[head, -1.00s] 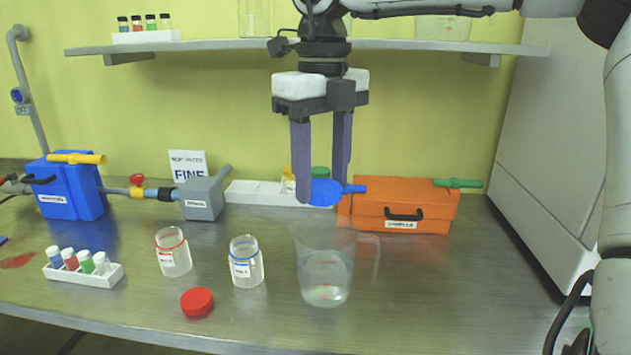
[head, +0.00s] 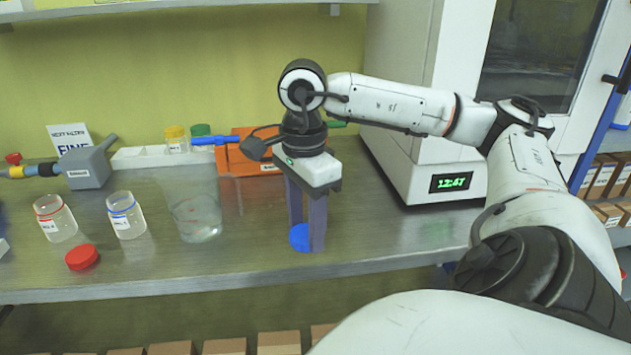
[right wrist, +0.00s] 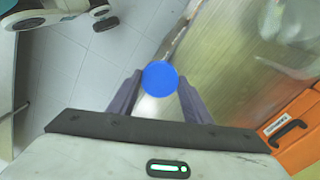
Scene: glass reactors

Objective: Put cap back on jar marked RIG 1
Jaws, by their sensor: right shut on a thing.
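My right gripper (head: 307,240) is shut on a blue cap (head: 299,238) near the front edge of the table. The cap also shows as a blue disc between the fingertips in the right wrist view (right wrist: 160,78). Two open glass jars stand upright to the left: one with a blue rim ring (head: 126,216) and one with a red rim ring (head: 55,220). Their labels are too small to read, so I cannot tell which is marked RIG 1. A red cap (head: 82,257) lies on the table in front of them. My left gripper is not in view.
A clear beaker (head: 195,215) stands between the jars and my right gripper. An orange case (head: 252,162), a white rack (head: 140,158) and a grey box (head: 90,168) are at the back. A white cabinet (head: 425,150) stands at the right. The table's front edge (head: 200,281) is close.

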